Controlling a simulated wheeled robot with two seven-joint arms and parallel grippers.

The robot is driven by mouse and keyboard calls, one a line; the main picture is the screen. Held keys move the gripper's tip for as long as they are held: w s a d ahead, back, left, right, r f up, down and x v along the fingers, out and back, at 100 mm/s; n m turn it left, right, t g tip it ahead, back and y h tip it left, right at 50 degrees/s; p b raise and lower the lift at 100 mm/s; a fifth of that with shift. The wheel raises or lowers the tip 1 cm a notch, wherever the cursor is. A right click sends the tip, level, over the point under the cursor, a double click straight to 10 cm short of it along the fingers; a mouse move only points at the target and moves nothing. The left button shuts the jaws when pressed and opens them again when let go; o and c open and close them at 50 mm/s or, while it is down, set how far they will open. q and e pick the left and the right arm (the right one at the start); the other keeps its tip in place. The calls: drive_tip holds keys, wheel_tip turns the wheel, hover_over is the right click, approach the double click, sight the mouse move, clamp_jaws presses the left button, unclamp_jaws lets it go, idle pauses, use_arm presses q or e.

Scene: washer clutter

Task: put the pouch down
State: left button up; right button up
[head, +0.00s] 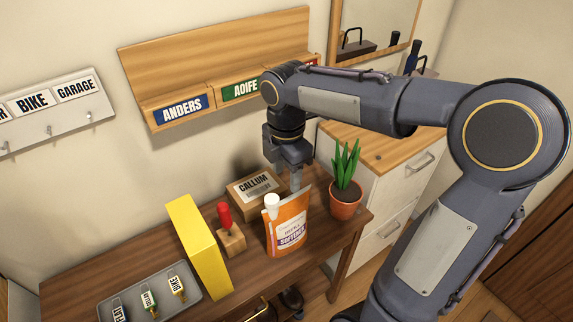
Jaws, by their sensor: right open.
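An orange refill pouch (287,229) with a white cap and a softener label stands upright on the brown wooden table (338,237), towards its right end. My right gripper (296,183) points down just above and behind the pouch's top edge. It is open. Its fingertips are partly hidden, so I cannot tell whether they touch the pouch. My left gripper is not in view.
A cardboard box marked Callum (254,188) is behind the pouch. A potted plant (345,201) stands close on its right. A red-handled stamp (229,232), a yellow box (196,245) and a grey tray (186,291) with key tags are to the left.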

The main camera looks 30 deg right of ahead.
drive_tip(key=s+a+f+m+t+y, duration=0.1)
drive_tip(key=s+a+m+t+y, duration=0.1)
drive_tip(key=s+m, duration=0.6)
drive_tip(key=s+a+f+m+t+y, duration=0.1)
drive_tip(key=s+a+m+t, duration=0.1)
drive_tip(key=s+m, duration=0.6)
drive_tip(key=m+t, duration=0.1)
drive_tip(key=m, duration=0.3)
drive_tip(key=shift+s+m+t+y, duration=0.25)
drive_tip(key=shift+m+t+y, duration=0.05)
drive_tip(key=shift+y, duration=0.1)
